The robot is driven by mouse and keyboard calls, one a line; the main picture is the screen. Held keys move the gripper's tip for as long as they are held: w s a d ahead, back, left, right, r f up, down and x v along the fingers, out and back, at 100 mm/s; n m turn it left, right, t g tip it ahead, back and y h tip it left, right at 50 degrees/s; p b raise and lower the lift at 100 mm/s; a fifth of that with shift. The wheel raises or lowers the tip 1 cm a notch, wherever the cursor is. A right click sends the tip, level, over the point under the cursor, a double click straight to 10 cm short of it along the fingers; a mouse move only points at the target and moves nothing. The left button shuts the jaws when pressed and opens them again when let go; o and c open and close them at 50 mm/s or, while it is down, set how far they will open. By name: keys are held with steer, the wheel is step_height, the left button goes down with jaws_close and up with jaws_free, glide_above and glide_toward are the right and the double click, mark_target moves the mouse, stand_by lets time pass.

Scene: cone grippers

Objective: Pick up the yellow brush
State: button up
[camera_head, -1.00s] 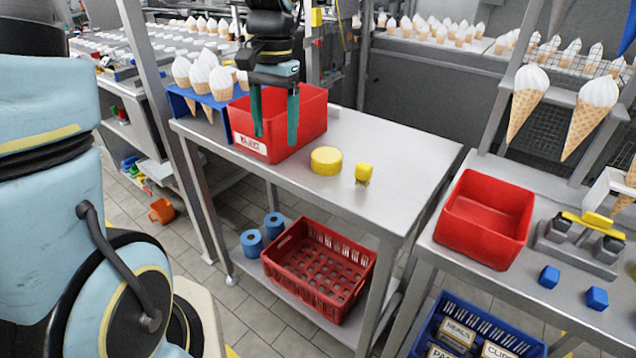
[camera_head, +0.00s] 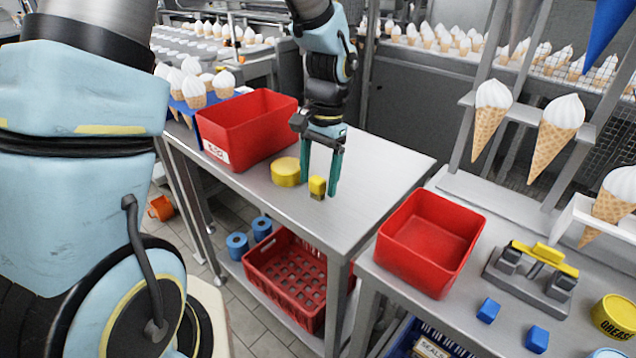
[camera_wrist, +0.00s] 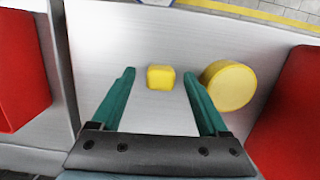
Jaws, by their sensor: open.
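The yellow brush (camera_head: 317,187) appears as a small yellow block standing on the metal table (camera_head: 380,175); its bristles cannot be made out. In the wrist view the brush (camera_wrist: 161,77) lies between the lines of my two fingers, near their tips, with bare space on both sides. My gripper (camera_head: 318,182) is open and points down over the brush, with its green fingers apart. The gripper (camera_wrist: 160,74) also shows in the wrist view, empty. I cannot tell the exact height of the fingertips against the brush.
A yellow round tub (camera_head: 285,172) stands close beside the brush, near one finger in the wrist view (camera_wrist: 229,85). A red bin (camera_head: 247,130) stands at the table's far left. Another red bin (camera_head: 430,245) is on the right-hand table. The table right of my gripper is clear.

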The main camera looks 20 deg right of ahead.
steer(key=shift+a+f, duration=0.1)
steer(key=shift+f, duration=0.4)
jaws_close()
